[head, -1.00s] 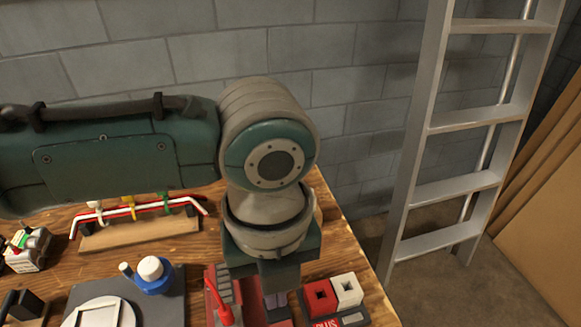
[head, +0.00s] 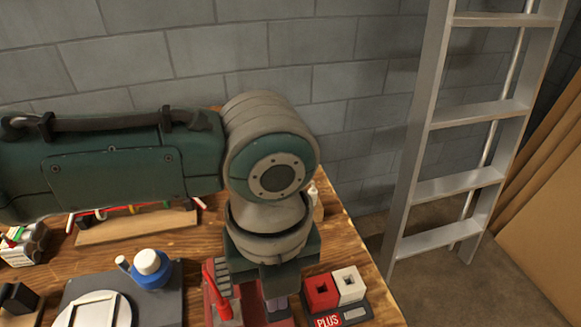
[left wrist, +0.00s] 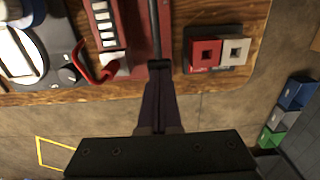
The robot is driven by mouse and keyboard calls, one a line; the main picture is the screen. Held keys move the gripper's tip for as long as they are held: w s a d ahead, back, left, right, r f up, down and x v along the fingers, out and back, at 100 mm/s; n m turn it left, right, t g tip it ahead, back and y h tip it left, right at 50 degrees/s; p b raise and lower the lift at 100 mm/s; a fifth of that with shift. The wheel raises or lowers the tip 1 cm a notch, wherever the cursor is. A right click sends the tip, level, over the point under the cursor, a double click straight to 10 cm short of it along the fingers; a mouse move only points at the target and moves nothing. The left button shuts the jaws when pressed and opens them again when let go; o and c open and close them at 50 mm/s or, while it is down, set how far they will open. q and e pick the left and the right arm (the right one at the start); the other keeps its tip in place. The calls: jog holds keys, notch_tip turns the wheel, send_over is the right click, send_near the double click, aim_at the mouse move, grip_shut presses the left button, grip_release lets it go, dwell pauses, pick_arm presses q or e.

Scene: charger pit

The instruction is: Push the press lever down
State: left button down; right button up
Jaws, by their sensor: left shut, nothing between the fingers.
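The press is a red-framed device (left wrist: 131,20) on the bench, and it also shows in the head view (head: 214,313), partly behind my arm. A dark rod (left wrist: 154,28), which looks like its lever, runs along it towards my fingers in the left wrist view. My left gripper (left wrist: 158,68) is shut and empty, with its tips at the near end of this rod. I cannot tell whether they touch it. In the head view my left gripper (head: 277,303) points down, and the rod is hidden there. My right gripper is not in view.
A red curved handle (left wrist: 88,68) stands left of my fingers. A red and white terminal block (head: 334,287) marked PLUS sits close on the right. A grey plate with a blue-and-white knob (head: 150,268) lies to the left. A ladder (head: 470,110) stands beyond the bench.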

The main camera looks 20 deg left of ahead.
pick_arm(q)
jog(key=shift+f+b, duration=0.75)
jog(key=shift+f, duration=0.4)
jog(key=shift+r, duration=0.15)
notch_tip(320, 180, up, 2)
jog(key=p, duration=0.2)
jog(key=shift+r+p, duration=0.2)
jog(key=shift+p, duration=0.2)
notch_tip(320, 180, up, 6)
jog(key=p, duration=0.6)
jog(key=shift+f, duration=0.15)
